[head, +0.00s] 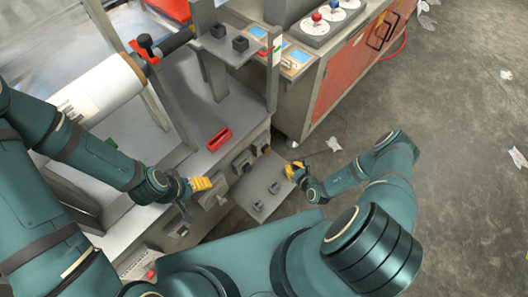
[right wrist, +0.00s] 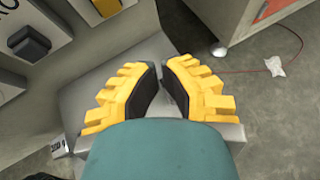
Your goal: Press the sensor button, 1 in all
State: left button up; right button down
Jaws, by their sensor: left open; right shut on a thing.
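I cannot tell which control is the sensor button. Dark buttons in grey housings (head: 243,162) sit on the machine front, between my two grippers. One dark button (right wrist: 30,43) shows at the upper left in the right wrist view. Two small dark fittings stand on a grey plate (head: 245,202) that juts from the machine. My left gripper (head: 201,184) is open beside the machine front, left of the buttons. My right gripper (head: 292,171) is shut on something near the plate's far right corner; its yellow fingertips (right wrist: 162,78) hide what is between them.
A red tray-like piece (head: 219,139) lies on the machine's top edge. A white film roll (head: 100,95) is at the left. A cabinet with a red door (head: 345,85) and coloured buttons stands behind. Open concrete floor (head: 460,140) with scraps and a red cable lies right.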

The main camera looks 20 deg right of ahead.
aim_at(268, 151)
jog(key=shift+s+d+f+h, duration=0.15)
jog(key=shift+d+f+h, duration=0.1)
jog(key=shift+d+h, duration=0.15)
jog(key=w+a+b, duration=0.1)
jog(key=w+a, duration=0.3)
jog(key=w, duration=0.3)
jog(key=shift+w+a+b, duration=0.3)
jog(key=shift+b, duration=0.05)
jog(key=shift+w, duration=0.1)
dwell(1.4)
jog(key=shift+w+a, duration=0.2)
jog(key=shift+w, duration=0.1)
jog(key=shift+w+a, duration=0.25)
jog(key=shift+w, duration=0.15)
dwell(0.8)
jog(key=shift+s+d+p, duration=0.35)
jog(key=shift+s+d, duration=0.1)
jog(key=shift+s, duration=0.35)
